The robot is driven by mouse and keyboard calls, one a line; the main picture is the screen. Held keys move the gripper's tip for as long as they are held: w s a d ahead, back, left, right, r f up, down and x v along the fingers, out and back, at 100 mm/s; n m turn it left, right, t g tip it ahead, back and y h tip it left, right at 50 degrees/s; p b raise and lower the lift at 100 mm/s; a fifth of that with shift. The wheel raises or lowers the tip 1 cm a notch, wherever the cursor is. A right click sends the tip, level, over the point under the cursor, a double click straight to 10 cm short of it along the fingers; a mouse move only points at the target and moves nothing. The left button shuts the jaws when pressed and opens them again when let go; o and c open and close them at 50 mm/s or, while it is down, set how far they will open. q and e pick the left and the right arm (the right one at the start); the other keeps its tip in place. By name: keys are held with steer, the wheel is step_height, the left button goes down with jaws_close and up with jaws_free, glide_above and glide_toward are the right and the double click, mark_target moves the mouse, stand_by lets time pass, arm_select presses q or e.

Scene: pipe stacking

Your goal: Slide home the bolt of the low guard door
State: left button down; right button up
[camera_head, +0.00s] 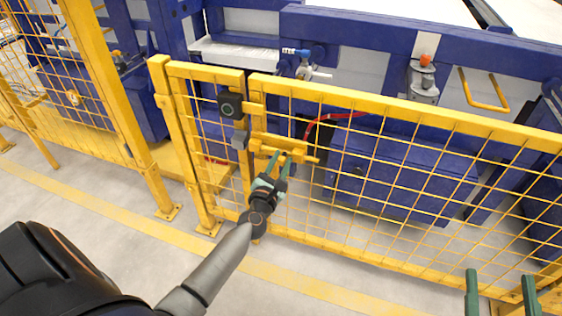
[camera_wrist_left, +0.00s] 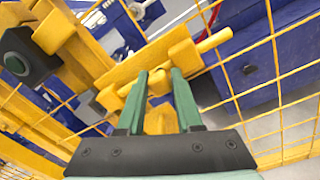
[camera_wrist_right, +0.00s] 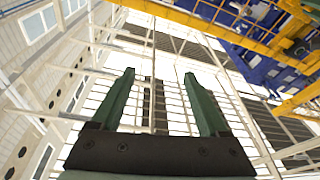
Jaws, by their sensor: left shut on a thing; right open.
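The low guard door (camera_head: 400,110) is a yellow frame with mesh, standing in line with the yellow post (camera_head: 178,130) and panel at its left. Its yellow bolt (camera_head: 308,158) lies across the door's left edge, and also shows in the left wrist view (camera_wrist_left: 216,40). My left gripper (camera_head: 281,166) is shut on the bolt's yellow handle (camera_wrist_left: 160,120), between its green fingers (camera_wrist_left: 160,82). My right gripper (camera_head: 500,284) is open and empty, low at the right.
A black box with a round face (camera_head: 230,105) is mounted above the grey block. Blue machinery (camera_head: 400,175) and a red hose (camera_head: 322,122) are behind the mesh. The floor (camera_head: 110,225) in front is clear, with a yellow line.

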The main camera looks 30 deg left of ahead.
mark_target(264, 149)
arm_select(q)
steer(key=shift+s+a, duration=0.1)
steer(key=shift+a, duration=0.3)
steer(key=a, duration=0.2)
steer(key=s+a+b, duration=0.1)
steer(key=a, duration=0.2)
steer(key=shift+s+a, duration=0.15)
arm_select(e)
step_height(264, 149, up, 6)
steer(key=s+n+t+y, duration=0.2)
steer(key=shift+a+r+y, duration=0.2)
steer(key=shift+a+y, duration=0.05)
steer(key=shift+y, duration=0.15)
steer(key=shift+s, duration=0.1)
arm_select(q)
steer(key=c, duration=0.6)
jaws_free()
arm_select(e)
steer(key=shift+a, duration=0.1)
